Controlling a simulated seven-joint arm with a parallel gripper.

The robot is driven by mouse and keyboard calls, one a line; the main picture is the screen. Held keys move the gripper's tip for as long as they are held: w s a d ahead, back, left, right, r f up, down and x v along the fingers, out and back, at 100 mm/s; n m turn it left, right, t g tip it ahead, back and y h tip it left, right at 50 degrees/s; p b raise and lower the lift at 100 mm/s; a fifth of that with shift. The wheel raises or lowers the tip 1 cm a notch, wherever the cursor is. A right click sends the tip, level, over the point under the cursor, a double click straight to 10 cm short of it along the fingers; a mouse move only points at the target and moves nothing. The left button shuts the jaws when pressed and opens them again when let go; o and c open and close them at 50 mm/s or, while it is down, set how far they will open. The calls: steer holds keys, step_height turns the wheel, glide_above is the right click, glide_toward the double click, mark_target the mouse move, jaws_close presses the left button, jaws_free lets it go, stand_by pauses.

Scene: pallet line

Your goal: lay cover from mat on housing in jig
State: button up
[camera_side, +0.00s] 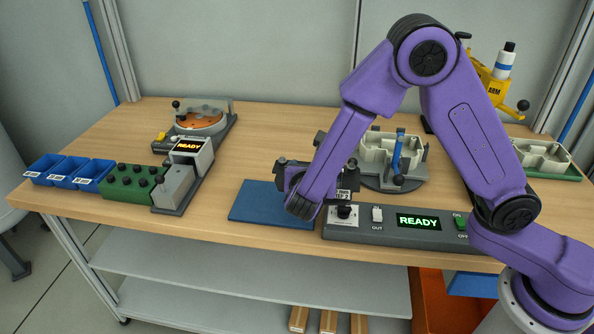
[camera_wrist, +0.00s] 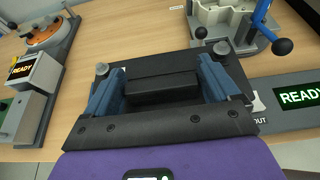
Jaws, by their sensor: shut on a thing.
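My gripper (camera_side: 308,188) is shut on the dark grey cover (camera_side: 283,165) and appears to hold it over the blue mat (camera_side: 262,206). In the wrist view, the blue fingers of my gripper (camera_wrist: 162,80) stand either side of the cover's black raised middle; the cover (camera_wrist: 188,57) has round knobs at its far corners. The beige housing (camera_side: 384,145) sits in the grey round jig (camera_side: 392,184), behind and right of my gripper. A blue lever with a black ball stands upright at the jig's front. Housing (camera_wrist: 215,14) and lever show at the wrist view's top right.
A control box (camera_side: 375,230) reading READY stands in front of the jig. A green block with black knobs (camera_side: 130,182), blue bins (camera_side: 68,172) and a tester reading READY (camera_side: 182,172) stand left. A green tray (camera_side: 550,172) with a beige part is at right. Table between is clear.

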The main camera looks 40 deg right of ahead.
steer(key=shift+s+d+r, duration=0.15)
steer(key=shift+s+r, duration=0.1)
steer(key=shift+s, duration=0.2)
steer(key=shift+s+d+r, duration=0.1)
steer(key=shift+s+r, duration=0.1)
steer(key=shift+s, duration=0.2)
steer(key=shift+s+d+r, duration=0.1)
steer(key=shift+d, duration=0.1)
steer(key=d+r, duration=0.1)
steer(key=d, duration=0.1)
steer(key=w+d+r+n+t+y, duration=0.1)
steer(key=d, duration=0.1)
steer(key=w+d+r+n+y, duration=0.1)
steer(key=d, duration=0.1)
steer(key=shift+w+d+t, duration=0.1)
steer(key=shift+d+t, duration=0.1)
steer(key=shift+t, duration=0.1)
steer(key=s+d+r+n+t+y, duration=0.1)
steer(key=s+d+r+n+y, duration=0.1)
steer(key=d, duration=0.4)
steer(key=shift+s+d+r+n+t+y, duration=0.35)
steer(key=shift+r+n+y, duration=0.25)
steer(key=shift+n+y, duration=0.2)
steer(key=shift+w+d, duration=0.1)
